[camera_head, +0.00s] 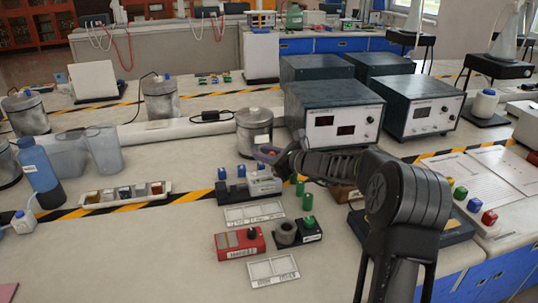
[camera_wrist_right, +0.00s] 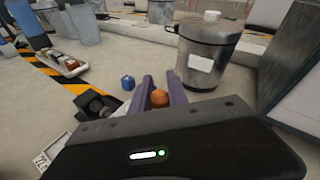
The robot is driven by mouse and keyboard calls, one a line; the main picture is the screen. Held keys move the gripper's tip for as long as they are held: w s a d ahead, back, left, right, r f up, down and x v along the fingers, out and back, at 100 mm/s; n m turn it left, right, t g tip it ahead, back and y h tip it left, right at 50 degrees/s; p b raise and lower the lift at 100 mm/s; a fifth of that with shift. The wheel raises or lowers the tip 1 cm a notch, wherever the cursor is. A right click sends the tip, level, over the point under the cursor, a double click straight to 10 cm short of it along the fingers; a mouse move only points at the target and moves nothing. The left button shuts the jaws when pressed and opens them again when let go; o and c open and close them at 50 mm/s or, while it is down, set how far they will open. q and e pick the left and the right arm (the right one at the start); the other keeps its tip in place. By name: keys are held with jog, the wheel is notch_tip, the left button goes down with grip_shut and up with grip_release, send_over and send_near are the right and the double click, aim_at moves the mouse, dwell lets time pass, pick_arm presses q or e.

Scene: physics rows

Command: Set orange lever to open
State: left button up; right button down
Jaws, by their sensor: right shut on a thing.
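My right gripper (camera_head: 268,153) reaches in from the right in the head view, over a small grey device (camera_head: 262,184) on the bench. In the right wrist view, the two purple fingers of this gripper (camera_wrist_right: 160,92) are shut on a round orange knob (camera_wrist_right: 159,98), which I take as the end of the orange lever. The lever's shaft and base are hidden by the gripper body in the wrist view, so its angle cannot be told. A blue knob (camera_wrist_right: 128,82) stands just left of the fingers. My left gripper is in neither view.
A metal canister (camera_head: 254,132) stands close behind the gripper. Dark instrument boxes (camera_head: 333,110) stand to the right. A red box (camera_head: 240,243), a black block with a green knob (camera_head: 308,231) and label plates (camera_head: 273,270) lie in front.

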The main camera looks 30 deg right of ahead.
jog(key=shift+w+a+f+n+g+h, duration=0.15)
jog(key=shift+a+f+n+g+h, duration=0.25)
jog(key=shift+n, duration=0.3)
jog(key=shift+w+a+f+n+g+h, duration=0.2)
jog(key=shift+a+n+g+h, duration=0.3)
jog(key=shift+n, duration=0.2)
jog(key=c, duration=1.3)
grip_release()
jog(key=v, duration=0.7)
jog(key=shift+s+r, duration=0.15)
jog(key=shift+s, duration=0.25)
jog(key=shift+s, duration=0.1)
